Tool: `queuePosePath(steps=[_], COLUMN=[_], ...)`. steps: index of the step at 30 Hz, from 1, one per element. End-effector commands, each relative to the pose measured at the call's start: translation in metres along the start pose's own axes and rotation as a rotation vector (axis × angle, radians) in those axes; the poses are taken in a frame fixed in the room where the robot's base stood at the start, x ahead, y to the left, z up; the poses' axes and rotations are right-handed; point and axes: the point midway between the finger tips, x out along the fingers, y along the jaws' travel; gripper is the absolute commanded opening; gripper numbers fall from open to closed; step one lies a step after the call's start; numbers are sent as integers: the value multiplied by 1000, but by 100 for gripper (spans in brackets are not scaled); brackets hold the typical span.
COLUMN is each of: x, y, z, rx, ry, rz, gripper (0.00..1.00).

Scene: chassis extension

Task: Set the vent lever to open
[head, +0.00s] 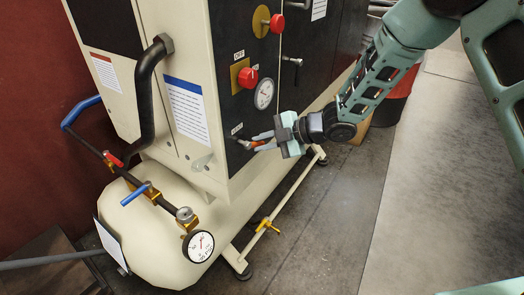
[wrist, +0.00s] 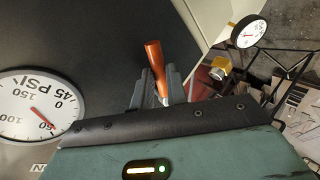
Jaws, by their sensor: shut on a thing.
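A small lever with an orange handle (wrist: 154,62) and a metal shank stands out from the dark panel (wrist: 100,35) of the cream cabinet. In the head view the lever (head: 244,143) sits low on the panel, below a small label too small to read. My gripper (head: 266,141) reaches it from the right, and its fingers are shut on the lever. In the wrist view my gripper (wrist: 161,88) has its fingers around the lever's shank, with the orange end showing beyond them. The fingers hide part of the lever. I cannot tell which setting it is at.
A pressure gauge (head: 264,94) and a red knob (head: 247,77) sit above the lever. Another red knob (head: 277,23) is higher up. A black pipe (head: 146,90), blue-handled valves and a second gauge (head: 198,246) are at left. The floor at right (head: 420,190) is clear.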

Motion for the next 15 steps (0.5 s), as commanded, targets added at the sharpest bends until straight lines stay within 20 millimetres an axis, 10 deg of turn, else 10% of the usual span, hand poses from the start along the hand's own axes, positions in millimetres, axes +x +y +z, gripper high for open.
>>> queuePosePath(steps=[15], x=[-6], y=[9], z=[-7], rx=[-348], ry=[-231], rz=[2], gripper=[0])
